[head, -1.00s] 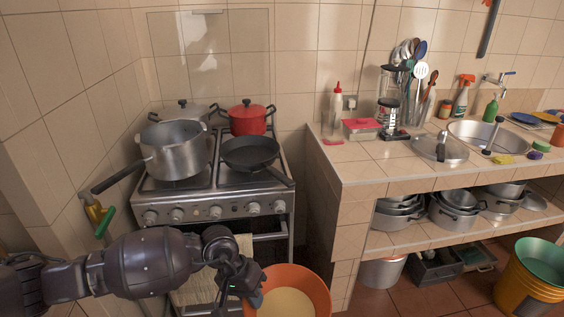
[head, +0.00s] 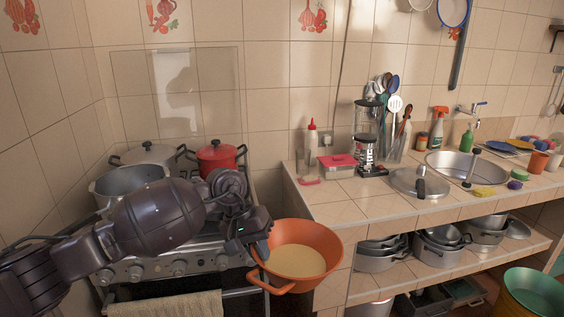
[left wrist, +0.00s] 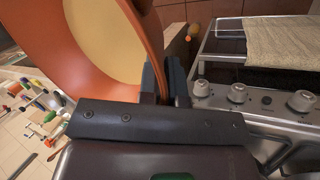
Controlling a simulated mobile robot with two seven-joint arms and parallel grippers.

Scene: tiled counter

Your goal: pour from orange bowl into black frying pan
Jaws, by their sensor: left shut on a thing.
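The orange bowl (head: 325,238) holds a pale yellow content (head: 297,262) and is roughly upright, in front of the gap between stove and counter. My left gripper (head: 262,250) is shut on the bowl's left rim. In the left wrist view the orange bowl (left wrist: 90,62) stands in the jaws of my left gripper (left wrist: 165,82), with the pale content inside. The black frying pan is hidden behind my left arm in the head view now; the earlier frame shows it on the stove's right front. My right gripper is not in view.
The stove (head: 180,270) carries a large grey pot (head: 125,182), a lidded grey pot (head: 148,154) and a red pot (head: 218,157). The tiled counter (head: 330,205) edge is just right of the bowl. A towel (head: 165,306) hangs on the stove front.

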